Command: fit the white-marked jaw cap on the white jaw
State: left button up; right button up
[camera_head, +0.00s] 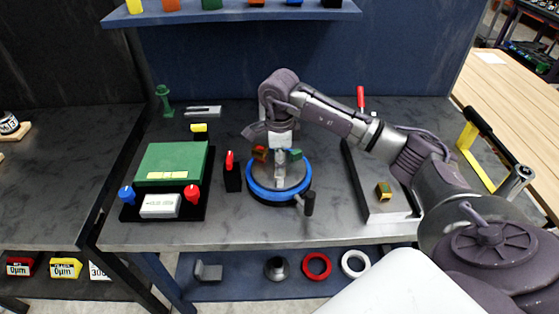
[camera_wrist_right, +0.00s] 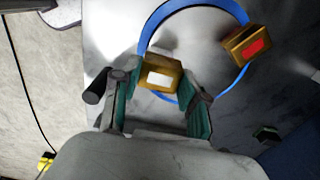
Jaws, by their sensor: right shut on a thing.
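In the right wrist view my right gripper (camera_wrist_right: 163,88) is shut on a brass jaw cap (camera_wrist_right: 160,76) with a white mark, between its two teal-padded fingers. In the head view this gripper (camera_head: 279,148) is over the round positioner (camera_head: 264,193), a grey disc with a blue ring. The white jaw under the cap is hidden, and I cannot tell whether the cap touches it. A brass cap with a red mark (camera_wrist_right: 248,45) sits at the positioner's ring; it also shows in the head view (camera_head: 259,154). My left gripper is not in view.
A dark crank handle (camera_head: 308,203) sticks out at the positioner's front right. Another brass cap (camera_head: 383,190) lies on a grey plate (camera_head: 385,213) to the right. A red-topped stand (camera_head: 231,173) and a green box (camera_head: 172,162) stand to the left.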

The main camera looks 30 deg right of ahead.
jog(key=shift+f+b, duration=1.15)
jog(key=shift+f, duration=0.3)
jog(key=o, duration=1.8)
jog(key=shift+c, duration=0.2)
jog(key=shift+r, duration=0.1)
jog(key=shift+r+p, duration=2.15)
jog(key=shift+r, duration=1.35)
jog(key=shift+a+f, duration=0.1)
